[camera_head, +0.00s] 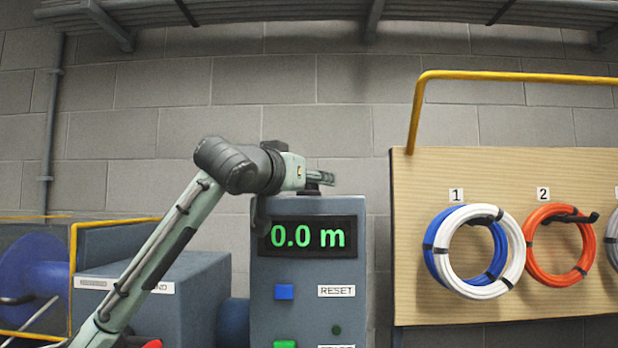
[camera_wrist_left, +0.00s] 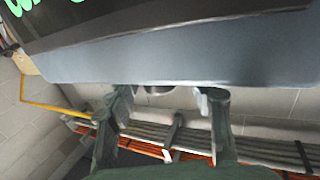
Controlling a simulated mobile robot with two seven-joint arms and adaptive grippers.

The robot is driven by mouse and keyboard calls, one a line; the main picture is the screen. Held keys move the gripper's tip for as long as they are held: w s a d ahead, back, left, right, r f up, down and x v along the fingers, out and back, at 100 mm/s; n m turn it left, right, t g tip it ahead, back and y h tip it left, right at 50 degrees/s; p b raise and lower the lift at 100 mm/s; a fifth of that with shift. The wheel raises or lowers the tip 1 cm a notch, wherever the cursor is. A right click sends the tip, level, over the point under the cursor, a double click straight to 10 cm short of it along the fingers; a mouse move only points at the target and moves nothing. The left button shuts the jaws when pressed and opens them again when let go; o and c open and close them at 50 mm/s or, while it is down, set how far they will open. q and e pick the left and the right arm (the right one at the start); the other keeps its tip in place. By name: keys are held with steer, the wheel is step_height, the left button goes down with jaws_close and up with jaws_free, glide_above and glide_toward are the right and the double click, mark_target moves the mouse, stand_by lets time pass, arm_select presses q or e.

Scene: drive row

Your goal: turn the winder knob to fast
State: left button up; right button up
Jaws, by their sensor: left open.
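A grey control box (camera_head: 262,262) with a green 0.0 m display (camera_head: 307,236) stands in the middle of the head view. My left gripper (camera_head: 320,178) is at the top of this box. In the left wrist view my left gripper (camera_wrist_left: 165,98) is open, its two fingers apart at the box's edge (camera_wrist_left: 180,60). A small dark part (camera_head: 312,189) on the box top sits just below the fingers; I cannot tell whether it is the winder knob. No speed label is readable. My right gripper is not in view.
A blue button (camera_head: 284,291), a green button (camera_head: 285,344) and a RESET label (camera_head: 337,291) are on the box front. A wooden board (camera_head: 440,180) with cable coils (camera_head: 480,250) hangs at right. A blue reel (camera_head: 38,285) is at far left.

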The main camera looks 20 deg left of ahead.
arm_select(q)
steer(key=shift+w, duration=0.1)
steer(key=shift+c, duration=0.3)
jaws_close()
steer(key=shift+a+m+h, duration=0.1)
steer(key=shift+m+h, duration=0.2)
steer(key=shift+h, duration=0.2)
steer(key=m+g+h, duration=0.1)
steer(key=h, duration=0.1)
steer(key=m+g+h, duration=0.1)
steer(key=m+h, duration=0.1)
steer(key=h, duration=0.1)
steer(key=m+g+h, duration=0.3)
steer(key=m+h, duration=0.1)
steer(key=shift+h, duration=0.4)
steer(key=m+g+h, duration=0.2)
steer(key=g, duration=0.1)
steer(key=m+g+h, duration=0.1)
steer(key=m+g, duration=0.1)
steer(key=g, duration=0.1)
steer(key=shift+r+m+h, duration=0.1)
steer(key=shift+m+h, duration=0.3)
steer(key=shift+m+g+h, duration=0.6)
steer(key=shift+m+g, duration=0.9)
steer(key=shift+g, duration=1)
steer(key=shift+f+m+g, duration=0.2)
steer(key=shift+m+g, duration=0.2)
steer(key=shift+g, duration=0.2)
